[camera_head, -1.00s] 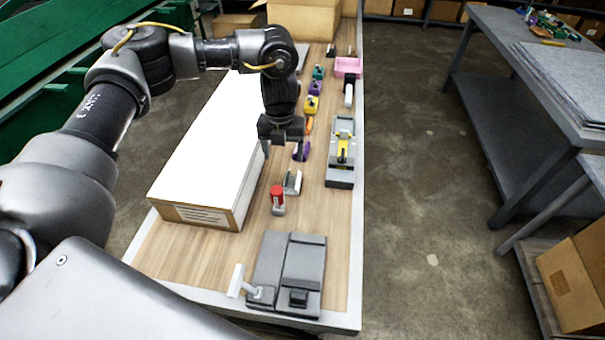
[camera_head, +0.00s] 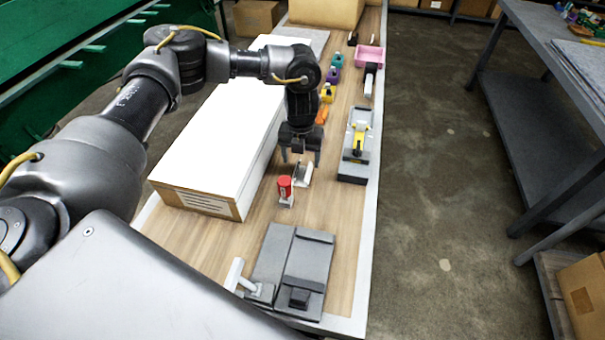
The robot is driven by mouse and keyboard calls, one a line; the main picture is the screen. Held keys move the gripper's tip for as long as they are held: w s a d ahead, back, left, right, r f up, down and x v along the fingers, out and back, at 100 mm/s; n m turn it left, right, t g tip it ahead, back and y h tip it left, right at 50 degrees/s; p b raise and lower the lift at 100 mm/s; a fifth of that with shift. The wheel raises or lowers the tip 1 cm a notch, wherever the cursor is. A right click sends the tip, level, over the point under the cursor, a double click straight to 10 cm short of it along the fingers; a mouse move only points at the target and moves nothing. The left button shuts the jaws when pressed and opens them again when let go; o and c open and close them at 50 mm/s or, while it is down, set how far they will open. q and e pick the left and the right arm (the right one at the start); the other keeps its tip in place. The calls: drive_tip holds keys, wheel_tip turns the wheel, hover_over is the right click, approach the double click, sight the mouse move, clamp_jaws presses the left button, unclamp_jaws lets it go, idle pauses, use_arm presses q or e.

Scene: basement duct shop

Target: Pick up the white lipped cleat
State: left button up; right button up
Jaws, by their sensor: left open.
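A small white piece with an upright lip (camera_head: 302,175), which looks like the white lipped cleat, stands on the wooden bench just right of a red-topped piece (camera_head: 285,189). My left gripper (camera_head: 300,158) points down just above and behind the white piece, its two fingers spread to either side. The gripper is open and holds nothing that I can see. Whether the fingers touch the piece cannot be told. My right gripper does not show.
A long white-topped box (camera_head: 222,135) lies close on the left. A grey fixture (camera_head: 310,265) stands in front and a grey-and-yellow device (camera_head: 357,145) to the right. Several coloured pieces and a pink tray (camera_head: 370,56) are farther back. Bare wood lies right of the white piece.

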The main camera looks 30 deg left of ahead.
sight(302, 176)
use_arm(q)
drive_tip(key=shift+f, duration=0.3)
drive_tip(key=shift+d+f+p, duration=0.1)
drive_tip(key=shift+f+p, duration=0.35)
drive_tip(key=shift+f, duration=0.05)
drive_tip(key=f, duration=0.2)
drive_tip(key=f+p, duration=0.1)
drive_tip(key=f, duration=0.1)
drive_tip(key=shift+w+f, duration=0.1)
drive_tip(key=shift+w, duration=0.15)
drive_tip(key=shift+c, duration=0.4)
drive_tip(key=c, duration=1)
